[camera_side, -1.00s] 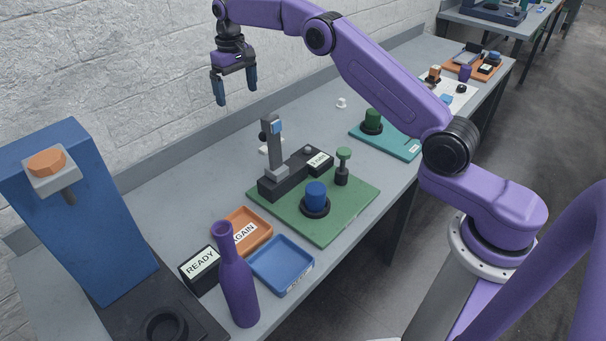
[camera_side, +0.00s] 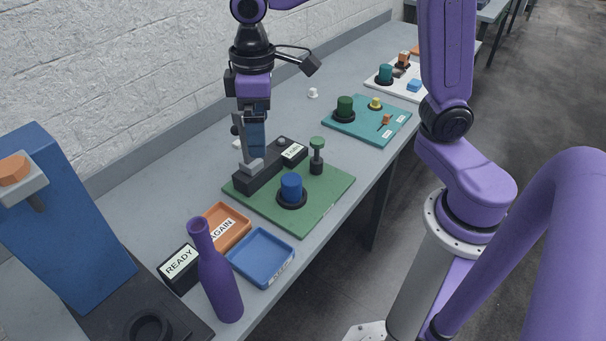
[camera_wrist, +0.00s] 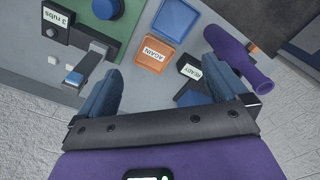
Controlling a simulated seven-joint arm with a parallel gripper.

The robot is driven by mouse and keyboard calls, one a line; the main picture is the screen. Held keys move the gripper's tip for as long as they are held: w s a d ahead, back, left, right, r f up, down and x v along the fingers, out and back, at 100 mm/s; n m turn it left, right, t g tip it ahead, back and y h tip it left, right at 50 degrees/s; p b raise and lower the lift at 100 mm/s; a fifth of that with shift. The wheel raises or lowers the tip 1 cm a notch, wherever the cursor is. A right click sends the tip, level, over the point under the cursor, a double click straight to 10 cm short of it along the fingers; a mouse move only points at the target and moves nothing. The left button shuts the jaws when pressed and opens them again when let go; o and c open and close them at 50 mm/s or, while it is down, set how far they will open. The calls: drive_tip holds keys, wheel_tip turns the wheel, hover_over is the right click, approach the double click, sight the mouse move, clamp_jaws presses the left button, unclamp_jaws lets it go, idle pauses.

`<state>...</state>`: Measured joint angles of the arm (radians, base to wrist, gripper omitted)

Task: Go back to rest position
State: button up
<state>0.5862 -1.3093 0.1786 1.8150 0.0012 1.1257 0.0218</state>
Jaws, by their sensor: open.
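My gripper (camera_side: 255,150) hangs pointing down above the workbench, with its arm link rising out of the top of the side view. It also shows in the wrist view (camera_wrist: 163,82), where its two blue fingers are wide apart with nothing between them. I see no contact. The purple bottle (camera_side: 219,281) stands upright at the front of the bench, apart from my gripper; it also shows in the wrist view (camera_wrist: 237,60).
A blue tray (camera_side: 284,247), an orange "AGAIN" tray (camera_side: 238,240) and a "READY" block (camera_side: 180,268) sit by the bottle. A tall blue stand (camera_side: 55,215) is at left. A blue knob (camera_side: 291,188) and green knob (camera_side: 317,147) rise from the green board. A teal board (camera_side: 390,132) lies beyond.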

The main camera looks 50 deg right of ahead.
drive_tip(key=s+d+f+n, duration=0.2)
drive_tip(key=s+d, duration=0.3)
drive_tip(key=s, duration=0.5)
drive_tip(key=s+d+f+n, duration=0.2)
drive_tip(key=s+d, duration=0.2)
drive_tip(key=s, duration=0.6)
drive_tip(key=shift+d+f+n, duration=0.3)
drive_tip(key=shift+d+f, duration=0.05)
